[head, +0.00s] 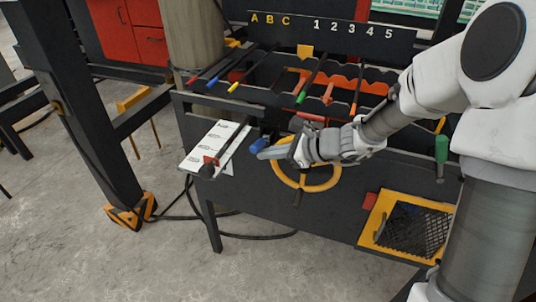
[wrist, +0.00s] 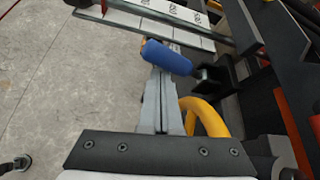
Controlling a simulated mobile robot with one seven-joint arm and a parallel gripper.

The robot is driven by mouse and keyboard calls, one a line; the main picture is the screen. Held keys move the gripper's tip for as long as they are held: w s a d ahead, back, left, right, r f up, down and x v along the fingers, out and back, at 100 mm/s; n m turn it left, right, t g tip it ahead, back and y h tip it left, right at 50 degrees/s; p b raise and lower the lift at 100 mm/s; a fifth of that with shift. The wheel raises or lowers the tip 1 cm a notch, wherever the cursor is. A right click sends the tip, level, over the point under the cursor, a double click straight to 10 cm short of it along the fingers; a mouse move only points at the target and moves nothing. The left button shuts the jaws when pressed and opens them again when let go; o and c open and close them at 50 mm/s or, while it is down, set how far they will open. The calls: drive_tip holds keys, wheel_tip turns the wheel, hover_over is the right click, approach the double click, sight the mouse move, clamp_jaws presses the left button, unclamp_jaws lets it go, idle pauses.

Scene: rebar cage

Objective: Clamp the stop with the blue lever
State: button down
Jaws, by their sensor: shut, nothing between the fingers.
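The blue lever (head: 257,146) sticks out from the front of the dark bench, just right of a white marked plate. In the wrist view its blue grip (wrist: 167,57) lies slightly tilted, just beyond my fingertips. My gripper (head: 268,153) is shut and empty, with its tips close to the blue grip; I cannot tell whether they touch it. The shut fingers also show in the wrist view (wrist: 162,80). A red piece with a black knob (head: 208,168), apparently the stop, sits on the white plate (head: 222,140), left of my gripper.
A yellow handwheel (head: 305,187) is just below and behind my gripper. Rods with coloured ends lie across the bench rack. A green handle (head: 441,150) and a yellow-framed mesh panel (head: 415,228) are to the right. Open floor lies at left.

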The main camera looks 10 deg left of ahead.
drive_tip(key=shift+r, duration=0.3)
drive_tip(key=shift+d, duration=0.1)
idle(0.4)
drive_tip(key=p+v, duration=0.4)
drive_tip(key=v, duration=1.3)
drive_tip(key=shift+d, duration=0.2)
